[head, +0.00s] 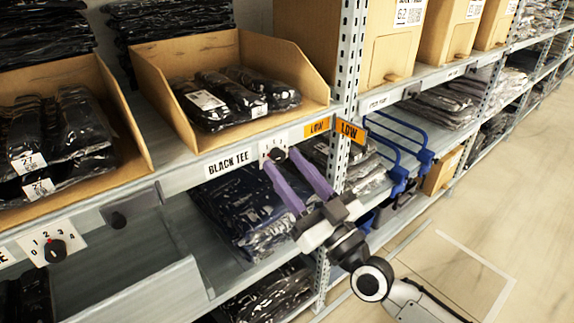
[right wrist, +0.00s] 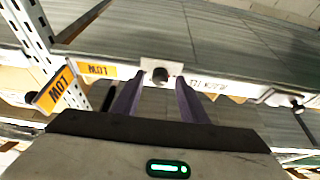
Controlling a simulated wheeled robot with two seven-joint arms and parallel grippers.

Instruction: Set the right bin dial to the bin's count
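The right bin (head: 160,75) is an open cardboard tray holding black bagged tees (head: 238,98); I make out about three packets, partly overlapping. Below it, on the shelf edge right of the "BLACK TEE" label, is the right bin dial (head: 279,154), a dark knob on a white card. It also shows in the right wrist view (right wrist: 160,76). My right gripper (head: 283,158) is open, its purple fingers pointing at the dial, one tip on each side of the knob with small gaps. The fingers hide most of the card, so its setting is unreadable. My left gripper is not in view.
Orange "LOW" tags (head: 317,127) sit right of the dial by a perforated post (head: 348,60). Bagged clothes (head: 245,205) fill the shelf below. The aisle floor is clear.

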